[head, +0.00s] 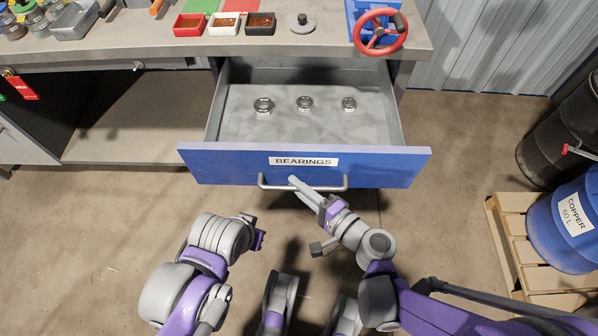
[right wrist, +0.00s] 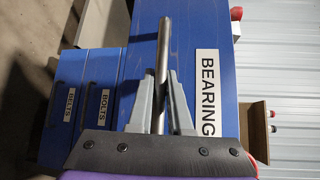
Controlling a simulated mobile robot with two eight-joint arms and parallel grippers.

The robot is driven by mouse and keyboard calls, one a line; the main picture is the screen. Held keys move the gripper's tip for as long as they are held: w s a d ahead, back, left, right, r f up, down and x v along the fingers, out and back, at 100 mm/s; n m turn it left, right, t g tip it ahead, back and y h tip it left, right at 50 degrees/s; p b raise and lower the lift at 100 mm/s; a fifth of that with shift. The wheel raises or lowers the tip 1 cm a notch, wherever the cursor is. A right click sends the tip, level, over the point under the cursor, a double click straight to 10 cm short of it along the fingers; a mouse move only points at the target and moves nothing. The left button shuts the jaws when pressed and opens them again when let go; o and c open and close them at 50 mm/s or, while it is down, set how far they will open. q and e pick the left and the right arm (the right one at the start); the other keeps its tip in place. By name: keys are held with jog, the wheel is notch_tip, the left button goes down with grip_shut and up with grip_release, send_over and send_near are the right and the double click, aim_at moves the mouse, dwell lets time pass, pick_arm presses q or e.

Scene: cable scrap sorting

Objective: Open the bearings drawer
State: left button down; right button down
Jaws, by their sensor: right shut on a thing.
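The bearings drawer (head: 230,163) has a blue front with a white "BEARINGS" label and stands pulled out from the bench in the head view. My right gripper (head: 303,188) is at the middle of the handle. In the right wrist view the fingers (right wrist: 161,95) are shut on the handle bar (right wrist: 164,50), with the drawer front (right wrist: 185,55) behind. My left arm is at the lower left of the head view, and its fingers cannot be made out clearly.
The bench top (head: 130,38) above holds red, white and black trays and a blue device with a red handwheel (head: 380,32). A blue copper drum (head: 568,225) stands on a wooden pallet (head: 510,245) at the right. In the wrist view, belts and bolts drawers appear closed.

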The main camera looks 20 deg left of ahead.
jog(key=shift+s+d, duration=0.3)
jog(key=shift+s, duration=0.65)
jog(key=c, duration=0.8)
grip_release()
jog(key=shift+c, duration=0.2)
jog(key=p+v, duration=0.1)
jog(key=v, duration=0.9)
jog(key=shift+s+d, duration=0.25)
jog(key=shift+d, duration=0.1)
